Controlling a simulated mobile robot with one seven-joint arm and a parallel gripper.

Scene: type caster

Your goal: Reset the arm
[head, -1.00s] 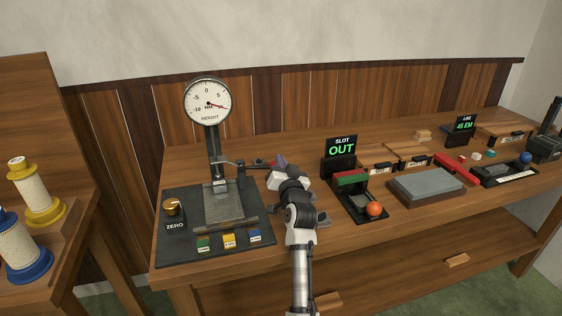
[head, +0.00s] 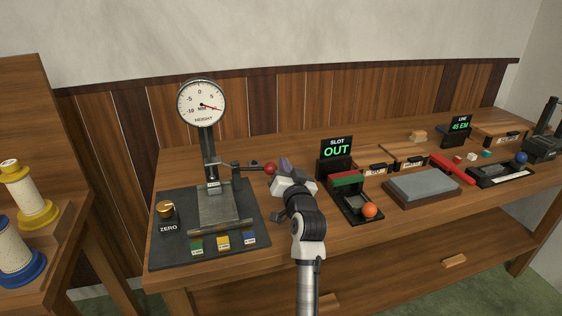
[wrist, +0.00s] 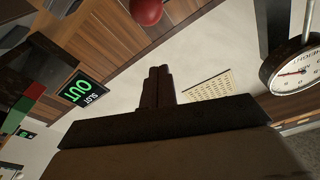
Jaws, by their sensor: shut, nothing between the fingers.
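My gripper (head: 284,166) is over the workbench, just right of the height gauge's lever and left of the SLOT display. In the wrist view its fingers (wrist: 158,86) are together with nothing between them, pointing toward the wall. The red ball knob (head: 270,168) on the gauge lever is close beside the gripper in the head view. The knob also shows at the top of the wrist view (wrist: 146,10). Contact between knob and fingers cannot be told. My arm reaches up from the bottom of the head view.
The height gauge (head: 202,103) stands on a dark base at left. The SLOT display (head: 336,147) reads OUT, with an orange ball (head: 370,210) on the tray in front. A grey stone block (head: 424,188) lies further right. Thread spools (head: 30,190) stand at far left.

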